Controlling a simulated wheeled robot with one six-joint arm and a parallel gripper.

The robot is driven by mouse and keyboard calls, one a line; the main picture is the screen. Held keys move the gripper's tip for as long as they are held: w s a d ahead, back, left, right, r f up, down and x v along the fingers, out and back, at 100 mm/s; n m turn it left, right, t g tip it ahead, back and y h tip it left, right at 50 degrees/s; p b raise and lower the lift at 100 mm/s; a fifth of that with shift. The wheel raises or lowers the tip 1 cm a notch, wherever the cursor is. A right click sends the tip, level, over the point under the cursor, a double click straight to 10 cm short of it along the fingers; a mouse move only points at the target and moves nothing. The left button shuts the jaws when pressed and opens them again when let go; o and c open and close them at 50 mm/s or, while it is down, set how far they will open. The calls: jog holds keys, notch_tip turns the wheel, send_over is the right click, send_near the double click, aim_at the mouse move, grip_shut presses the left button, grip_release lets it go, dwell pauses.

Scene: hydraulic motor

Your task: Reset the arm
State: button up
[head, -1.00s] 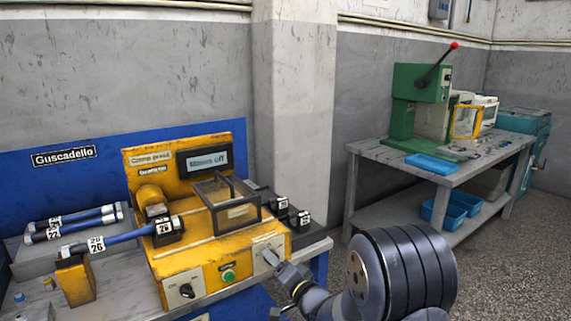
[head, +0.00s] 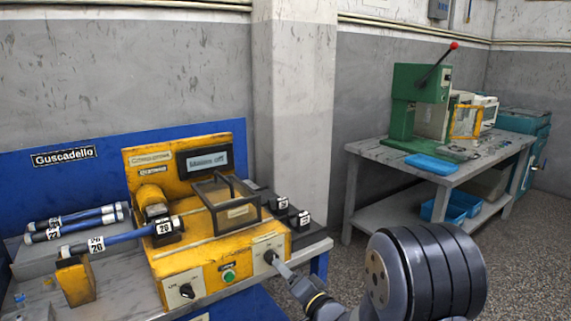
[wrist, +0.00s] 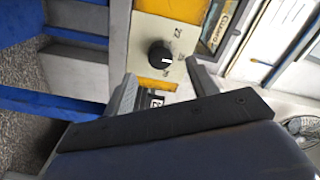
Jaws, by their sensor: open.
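My gripper (head: 283,270) is at the front right of the yellow test machine (head: 205,248), close to a black knob (head: 270,257) on its front panel. In the wrist view, the two grey fingers of my gripper (wrist: 162,72) are spread apart with nothing held between them. The black knob (wrist: 160,53) lies just beyond the fingertips, roughly between them, on a pale panel. I cannot tell whether a finger touches it.
A blue-shafted part (head: 122,238) lies across the machine's left supports. A second black knob (head: 186,290) and a green button (head: 229,276) are on the front. A clear-sided cover (head: 228,200) is on top. A grey table (head: 375,152) with a green press (head: 418,100) stands right.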

jog(key=x, duration=0.5)
jog(key=s+d+n+b, duration=0.1)
jog(key=s+d+n, duration=0.5)
jog(key=n, duration=0.6)
jog(key=s, duration=0.2)
jog(key=shift+s+b, duration=0.4)
jog(key=shift+d, duration=0.1)
